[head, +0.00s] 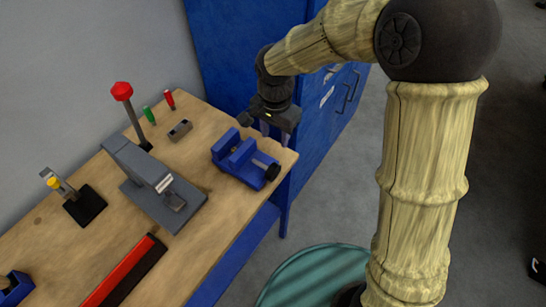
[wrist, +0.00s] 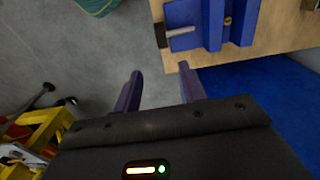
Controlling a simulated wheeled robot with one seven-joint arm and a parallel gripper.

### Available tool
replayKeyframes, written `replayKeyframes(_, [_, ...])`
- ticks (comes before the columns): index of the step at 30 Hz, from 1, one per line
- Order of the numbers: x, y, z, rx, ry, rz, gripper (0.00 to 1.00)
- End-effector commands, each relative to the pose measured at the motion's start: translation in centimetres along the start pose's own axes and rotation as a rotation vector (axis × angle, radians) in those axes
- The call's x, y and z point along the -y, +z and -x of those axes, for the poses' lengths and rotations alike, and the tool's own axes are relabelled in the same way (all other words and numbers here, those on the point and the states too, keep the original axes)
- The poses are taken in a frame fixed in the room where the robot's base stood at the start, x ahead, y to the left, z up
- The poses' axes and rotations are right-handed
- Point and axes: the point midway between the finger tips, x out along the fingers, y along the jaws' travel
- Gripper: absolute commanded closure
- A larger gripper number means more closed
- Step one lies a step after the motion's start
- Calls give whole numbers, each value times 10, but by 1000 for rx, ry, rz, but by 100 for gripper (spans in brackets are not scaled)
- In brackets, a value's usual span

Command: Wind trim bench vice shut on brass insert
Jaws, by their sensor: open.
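The blue bench vice (head: 233,157) sits at the right end of the wooden bench, its dark handle (head: 272,172) toward the bench edge. In the wrist view the vice (wrist: 182,13) is at the top, with its metal screw (wrist: 180,31) and dark handle (wrist: 160,35) showing. A small brass-coloured piece (wrist: 228,20) shows between the blue jaws; I cannot tell whether both jaws touch it. My gripper (head: 275,138) is open and empty beyond the vice, near the bench edge. Its two purple fingers (wrist: 161,80) are apart, and the handle is ahead of them, not between them.
The wooden bench (head: 225,215) also holds a grey press (head: 150,180) with a red-knobbed lever (head: 122,91), a small grey block (head: 180,130) and a red-and-black bar (head: 125,272). Blue cabinets (head: 225,50) stand behind. A round teal object (head: 310,275) is on the floor.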

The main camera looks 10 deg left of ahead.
Motion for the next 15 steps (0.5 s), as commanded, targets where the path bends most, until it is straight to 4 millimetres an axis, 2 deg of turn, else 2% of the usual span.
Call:
replayKeyframes(2, [4,2,4,4,3,-10,58])
replayKeyframes(15, [4,2,-3,3,5,-12,58])
